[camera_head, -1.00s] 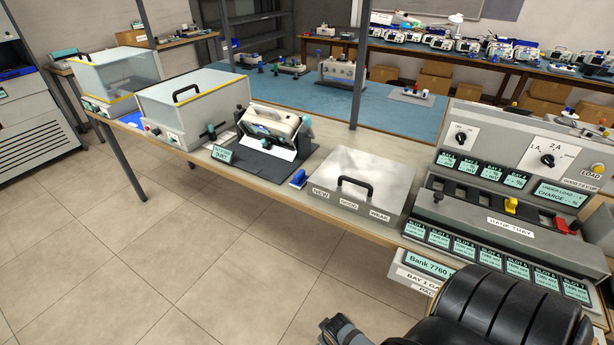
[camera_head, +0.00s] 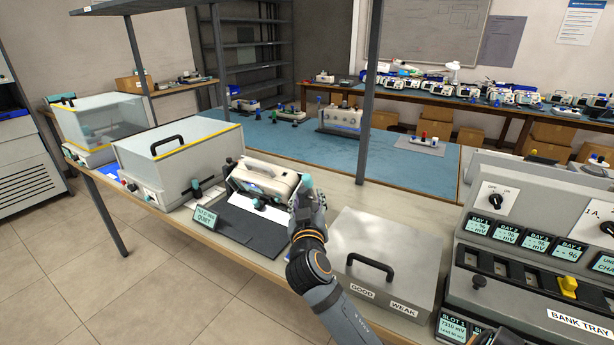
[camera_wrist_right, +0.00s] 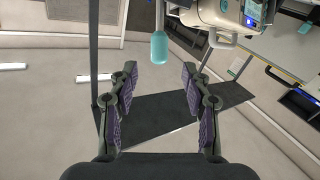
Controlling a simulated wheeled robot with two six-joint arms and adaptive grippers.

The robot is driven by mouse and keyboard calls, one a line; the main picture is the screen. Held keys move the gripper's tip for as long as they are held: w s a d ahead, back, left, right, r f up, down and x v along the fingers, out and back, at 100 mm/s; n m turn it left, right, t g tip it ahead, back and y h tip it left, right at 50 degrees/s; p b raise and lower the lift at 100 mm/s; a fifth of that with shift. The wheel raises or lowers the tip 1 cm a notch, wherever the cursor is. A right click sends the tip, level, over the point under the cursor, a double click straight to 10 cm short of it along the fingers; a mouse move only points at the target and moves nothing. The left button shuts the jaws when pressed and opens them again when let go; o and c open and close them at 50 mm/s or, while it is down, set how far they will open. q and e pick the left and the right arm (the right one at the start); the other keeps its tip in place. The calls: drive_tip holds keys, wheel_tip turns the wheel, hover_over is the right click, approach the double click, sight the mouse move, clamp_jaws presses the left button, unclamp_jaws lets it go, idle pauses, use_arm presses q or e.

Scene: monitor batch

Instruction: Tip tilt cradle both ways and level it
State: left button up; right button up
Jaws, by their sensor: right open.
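The tilt cradle stands on a dark mat (camera_head: 243,229), with a beige monitor (camera_head: 270,178) in it. The monitor's face leans back; I cannot tell the exact tilt. A teal handle (camera_head: 306,180) sits at the cradle's right end, and the same handle (camera_wrist_right: 159,47) shows in the right wrist view. My right gripper (camera_head: 306,197) is at that end, partly covering the cradle's side. In the wrist view its fingers (camera_wrist_right: 159,78) are spread, with the handle just beyond the gap and apart from both fingertips. My left gripper is out of view.
A metal lidded box (camera_head: 390,250) with a black handle is close right of my forearm. A grey post (camera_head: 367,90) rises behind the table.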

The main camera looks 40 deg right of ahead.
sight(307, 183)
drive_tip(key=shift+w+d+r+p, duration=0.4)
drive_tip(key=shift+w+d+r, duration=0.2)
drive_tip(key=shift+w, duration=0.2)
drive_tip(key=x, duration=0.4)
drive_tip(key=shift+w+d+f, duration=0.1)
drive_tip(key=shift+f, duration=0.25)
drive_tip(key=shift+p+x, duration=0.4)
drive_tip(key=shift+x, duration=0.65)
drive_tip(key=shift+w+d+r, duration=0.1)
drive_tip(key=shift+w, duration=0.15)
drive_tip(key=shift+w+d, duration=0.15)
drive_tip(key=shift+c, duration=0.5)
drive_tip(key=c, duration=0.5)
clamp_jaws()
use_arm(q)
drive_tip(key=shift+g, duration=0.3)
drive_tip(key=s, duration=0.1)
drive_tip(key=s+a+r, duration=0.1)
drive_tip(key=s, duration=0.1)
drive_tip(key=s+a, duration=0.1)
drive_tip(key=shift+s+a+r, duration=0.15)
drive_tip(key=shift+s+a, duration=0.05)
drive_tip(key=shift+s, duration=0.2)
